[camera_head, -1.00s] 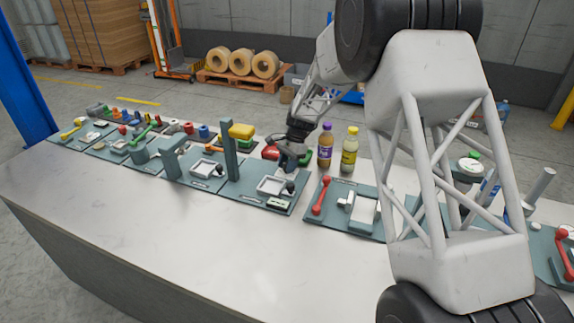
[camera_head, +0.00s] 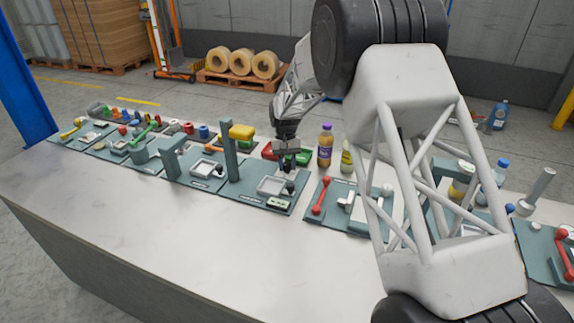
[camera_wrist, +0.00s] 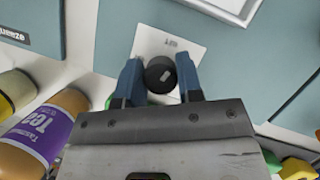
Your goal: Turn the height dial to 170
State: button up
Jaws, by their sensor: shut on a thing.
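The height dial is a small black round knob (camera_wrist: 157,82) with a pale mark on its top, on a whitish plate (camera_wrist: 176,46) with small print in the wrist view. My gripper (camera_wrist: 160,77) has its two blue fingers on either side of the knob, shut on it. In the head view my gripper (camera_head: 287,168) points down at the far right part of a teal station panel (camera_head: 240,194), and the dial is hard to make out there. A small display (camera_head: 279,204) sits at the panel's front edge; its reading is too small to tell.
A purple-labelled tea bottle (camera_head: 325,146) stands just right of my gripper, and a yellow bottle (camera_head: 346,158) is partly behind my arm. A red lever (camera_head: 320,196) is to the right. The front tabletop (camera_head: 190,245) is clear.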

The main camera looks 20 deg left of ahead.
jog(key=shift+n+t+h, duration=0.4)
jog(key=shift+n, duration=1.1)
jog(key=o, duration=0.9)
jog(key=shift+r, duration=0.1)
jog(key=shift+v, duration=3.8)
jog(key=shift+a, duration=0.1)
jog(key=shift+r, duration=0.1)
